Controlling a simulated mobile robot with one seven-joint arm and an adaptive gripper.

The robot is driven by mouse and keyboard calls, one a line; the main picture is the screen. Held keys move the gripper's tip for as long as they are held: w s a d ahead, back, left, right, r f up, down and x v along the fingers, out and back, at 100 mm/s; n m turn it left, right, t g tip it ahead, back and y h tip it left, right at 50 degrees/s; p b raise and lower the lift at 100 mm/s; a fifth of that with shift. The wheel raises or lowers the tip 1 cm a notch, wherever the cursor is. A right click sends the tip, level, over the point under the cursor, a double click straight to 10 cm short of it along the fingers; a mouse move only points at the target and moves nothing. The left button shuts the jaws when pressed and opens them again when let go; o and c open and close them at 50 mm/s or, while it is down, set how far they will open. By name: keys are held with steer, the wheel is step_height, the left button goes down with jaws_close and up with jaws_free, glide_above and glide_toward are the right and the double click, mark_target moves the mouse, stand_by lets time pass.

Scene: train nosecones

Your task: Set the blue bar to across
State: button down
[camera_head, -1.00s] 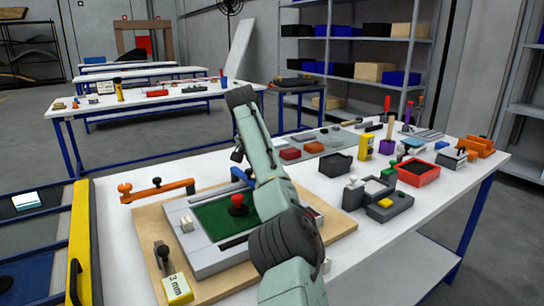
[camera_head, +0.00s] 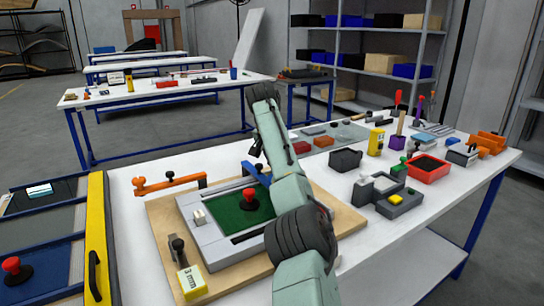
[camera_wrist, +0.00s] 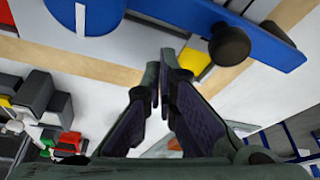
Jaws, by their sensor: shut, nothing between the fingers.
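The blue bar (camera_head: 262,178) is at the back edge of the grey block with the green panel, partly hidden by my arm. In the wrist view the blue bar (camera_wrist: 272,42) slants from top centre down to the right, with a black round knob (camera_wrist: 229,45) on it. In the head view my gripper (camera_head: 257,152) is small and dark, near the bar.
A red knob (camera_head: 250,198) stands on the green panel. An orange bar (camera_head: 168,183) lies at the left, and a black-knobbed lever with a yellow tag (camera_head: 191,281) in front. Bins and tools, including a red tray (camera_head: 428,174), crowd the right of the bench.

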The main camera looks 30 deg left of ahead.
steer(key=shift+w+d+r+p, duration=0.2)
steer(key=shift+w+d+r, duration=0.05)
steer(key=shift+w, duration=0.2)
steer(key=shift+w+d+r+p, duration=0.15)
steer(key=shift+w+d+r, duration=0.1)
steer(key=shift+w, duration=0.15)
steer(key=a+v, duration=0.1)
steer(key=v, duration=0.8)
steer(key=shift+a, duration=0.2)
